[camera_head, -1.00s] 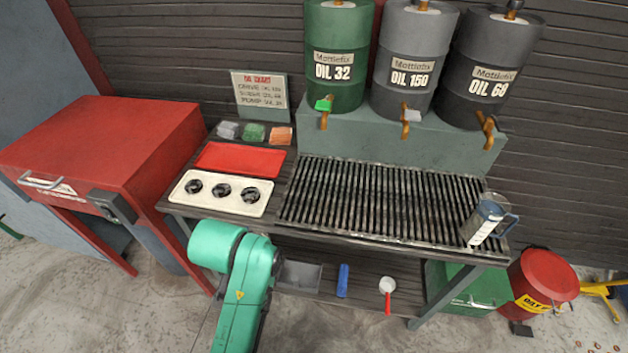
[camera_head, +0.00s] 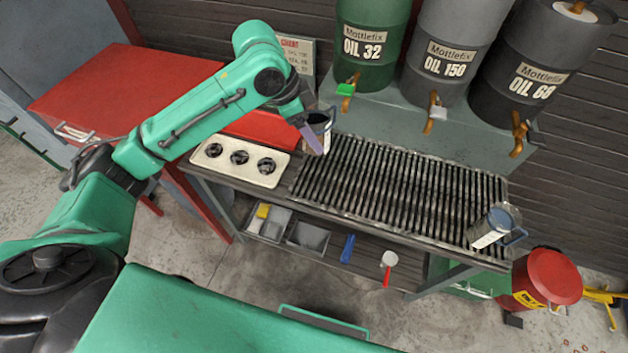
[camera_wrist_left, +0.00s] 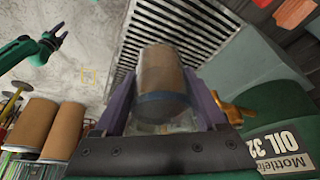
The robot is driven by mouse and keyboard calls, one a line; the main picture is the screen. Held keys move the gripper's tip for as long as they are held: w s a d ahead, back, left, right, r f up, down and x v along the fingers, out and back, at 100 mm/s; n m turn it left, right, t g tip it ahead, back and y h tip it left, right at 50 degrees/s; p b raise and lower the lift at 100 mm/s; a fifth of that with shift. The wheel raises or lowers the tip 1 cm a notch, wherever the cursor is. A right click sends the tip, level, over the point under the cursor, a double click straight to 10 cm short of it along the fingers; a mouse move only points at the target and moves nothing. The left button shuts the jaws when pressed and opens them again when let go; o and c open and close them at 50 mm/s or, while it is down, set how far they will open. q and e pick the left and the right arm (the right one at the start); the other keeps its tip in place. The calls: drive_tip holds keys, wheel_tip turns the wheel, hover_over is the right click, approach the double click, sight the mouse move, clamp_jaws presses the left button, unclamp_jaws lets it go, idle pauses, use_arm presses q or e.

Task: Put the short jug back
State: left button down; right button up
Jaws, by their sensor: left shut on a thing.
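My left gripper (camera_head: 310,127) is shut on a small clear jug (camera_head: 320,121) with a dark rim. It holds the jug by the left end of the grate, in front of the OIL 32 drum. In the left wrist view the jug (camera_wrist_left: 162,85) sits between the two purple fingers, with a brownish body and a bluish band; whether it holds oil I cannot tell. A second clear jug (camera_head: 492,228) with a blue rim, blue handle and white scale stands at the right end of the grate. My right gripper (camera_wrist_left: 58,36) is small in the left wrist view, open and empty.
The drip grate (camera_head: 400,190) is bare between the jugs. A cream panel (camera_head: 215,158) with three dark round fittings lies left; a red cabinet (camera_head: 120,95) stands beyond.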

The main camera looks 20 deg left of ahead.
use_arm(q)
wheel_tip(320, 180, down, 18)
drive_tip(key=shift+d+f+p, duration=0.1)
drive_tip(key=shift+p, duration=0.9)
unclamp_jaws()
drive_tip(key=shift+r, duration=0.4)
drive_tip(key=b+v, duration=0.1)
drive_tip(key=v, duration=1)
drive_tip(key=shift+r, duration=0.2)
